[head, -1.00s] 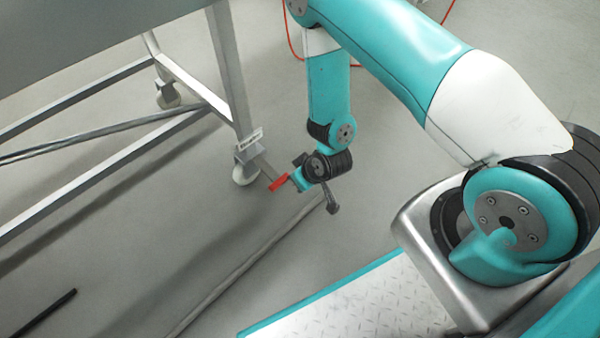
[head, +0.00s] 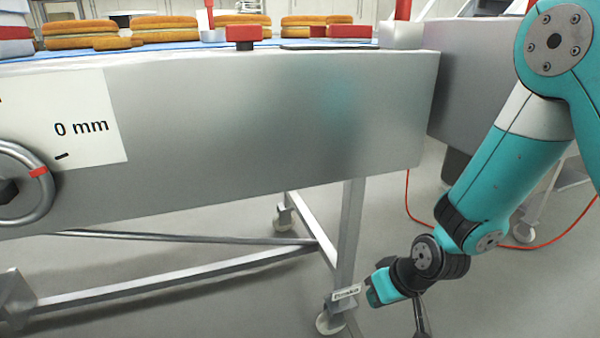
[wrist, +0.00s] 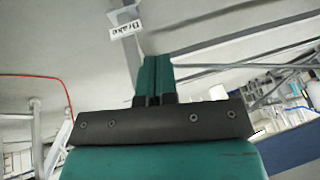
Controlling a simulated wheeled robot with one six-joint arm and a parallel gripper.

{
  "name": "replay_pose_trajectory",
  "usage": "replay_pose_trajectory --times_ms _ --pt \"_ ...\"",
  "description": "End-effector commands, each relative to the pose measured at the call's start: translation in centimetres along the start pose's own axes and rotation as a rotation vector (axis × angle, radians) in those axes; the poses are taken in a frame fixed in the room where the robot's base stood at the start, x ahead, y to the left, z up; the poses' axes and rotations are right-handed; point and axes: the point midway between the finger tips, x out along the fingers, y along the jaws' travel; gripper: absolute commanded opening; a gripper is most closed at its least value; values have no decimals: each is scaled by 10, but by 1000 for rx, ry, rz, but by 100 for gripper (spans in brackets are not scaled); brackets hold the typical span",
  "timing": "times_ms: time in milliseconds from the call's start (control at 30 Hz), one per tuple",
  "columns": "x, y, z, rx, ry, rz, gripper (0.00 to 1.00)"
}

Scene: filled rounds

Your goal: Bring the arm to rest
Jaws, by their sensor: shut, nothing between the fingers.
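My arm (head: 515,160), teal and white with dark joints, hangs down at the right of the head view. My gripper (head: 376,290) is at its lower end, low in front of the table leg with the small label. In the wrist view the two teal fingers (wrist: 152,78) stand side by side, pressed together, with nothing between them. The dark bracket (wrist: 160,124) sits below them. In the head view the fingertips are small and partly hard to make out.
A metal-sided conveyor table (head: 270,130) fills the left and middle, bearing stacked brown rounds (head: 165,27) and red blocks (head: 244,34). Its legs (head: 350,235) stand on castors. A handwheel (head: 35,180) is at left. A red cable (head: 410,200) lies behind my arm. Grey floor (head: 470,300) is open below.

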Motion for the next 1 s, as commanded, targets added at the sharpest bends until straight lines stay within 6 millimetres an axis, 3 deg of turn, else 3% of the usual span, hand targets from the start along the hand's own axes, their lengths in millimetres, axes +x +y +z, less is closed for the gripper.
replay_pose_trajectory --times_ms 33,167,300,400,733,1000 --pt "-32 -16 -11 -11 -4 -25 0" --pt "-102 -53 -14 -38 -62 -88 0" --pt "-170 -86 0 -86 -127 -137 0" --pt "-207 -102 14 -119 -168 -154 0" --pt "-293 -131 68 -223 -270 -160 0" --pt "-354 -145 35 -215 -274 -162 0"
